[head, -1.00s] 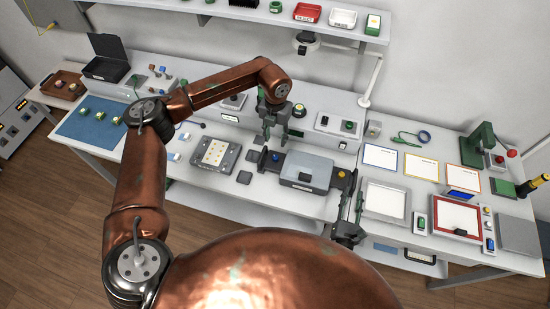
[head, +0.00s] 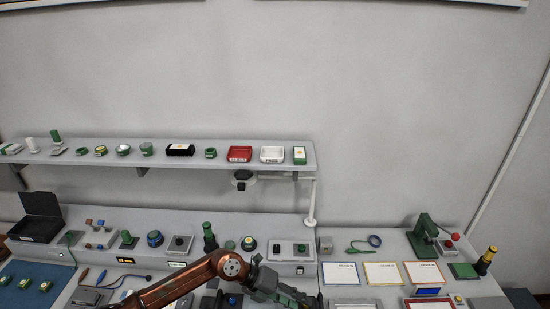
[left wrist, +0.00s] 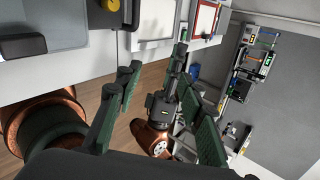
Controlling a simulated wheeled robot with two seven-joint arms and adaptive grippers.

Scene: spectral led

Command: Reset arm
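My left arm, copper-coloured, reaches in along the bottom edge of the head view, and its gripper (head: 285,292) is low in the middle, partly cut off by the frame edge. In the left wrist view the left gripper (left wrist: 160,78) shows its two green-padded fingers apart with nothing between them. Beyond them, my right gripper (left wrist: 178,70) shows with its dark body and copper joint; its fingers overlap in the view, so I cannot tell their opening. The right gripper is not in the head view.
The workbench (head: 385,245) runs below with cards, buttons and a green press (head: 424,232). A shelf (head: 215,160) above it holds a red tray (head: 240,154) and several small parts. A lamp arm (head: 311,205) hangs from the shelf.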

